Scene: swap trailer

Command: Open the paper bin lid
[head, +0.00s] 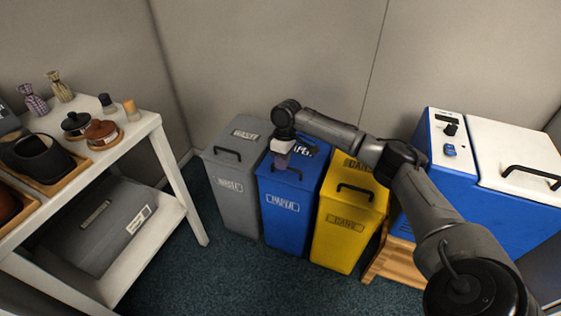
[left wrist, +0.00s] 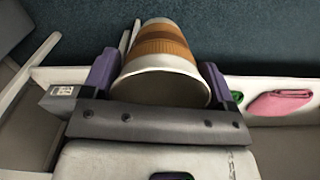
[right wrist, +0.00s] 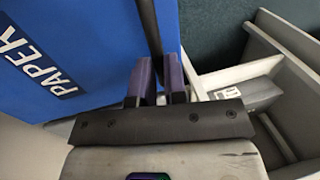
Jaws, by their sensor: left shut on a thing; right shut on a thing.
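The blue paper bin (head: 282,222) stands between the grey bin and the yellow bin. Its blue lid (right wrist: 95,45) looks closed, with a white PAPER label. My right gripper (head: 281,160) is over the front of this lid. In the right wrist view, my right gripper (right wrist: 156,85) is shut on the lid's dark handle (right wrist: 149,25), which runs between the fingers. My left gripper (left wrist: 158,85) is outside the head view. The left wrist view shows it shut on a white cup (left wrist: 165,62) with an orange-brown band, near a pale shelf or table edge.
The grey bin (head: 232,190) and yellow bin (head: 345,225) stand close on either side. A blue and white chest (head: 520,150) is at the right. A white shelf table (head: 150,125) with pots and bottles is at the left. Dark carpet (head: 215,265) lies open in front.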

